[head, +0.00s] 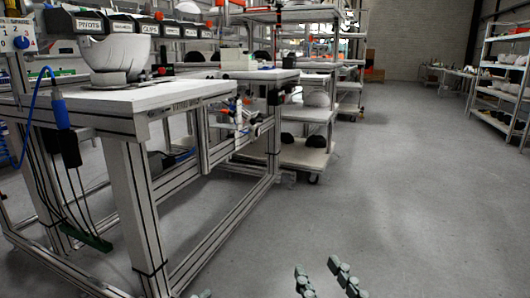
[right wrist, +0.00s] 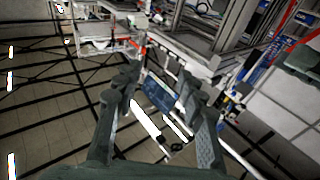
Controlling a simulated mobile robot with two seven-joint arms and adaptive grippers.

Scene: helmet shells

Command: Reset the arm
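My right gripper (head: 320,268) is low at the bottom edge of the head view, over the grey floor. Its two fingers stand apart with nothing between them. In the right wrist view my right gripper (right wrist: 160,82) shows both fingers spread and empty, with bench parts far behind the gap. A small grey tip (head: 203,294) at the bottom edge of the head view seems to be part of my left gripper; the rest is out of frame. A white helmet shell (head: 118,55) sits in a holder on the workbench (head: 130,97) at left, well away from both grippers.
The workbench frame and legs (head: 135,200) fill the left side. A cart (head: 290,155) with helmet shells stands behind it. A shelf (head: 502,85) is at far right. The floor (head: 400,200) in the middle and right is clear.

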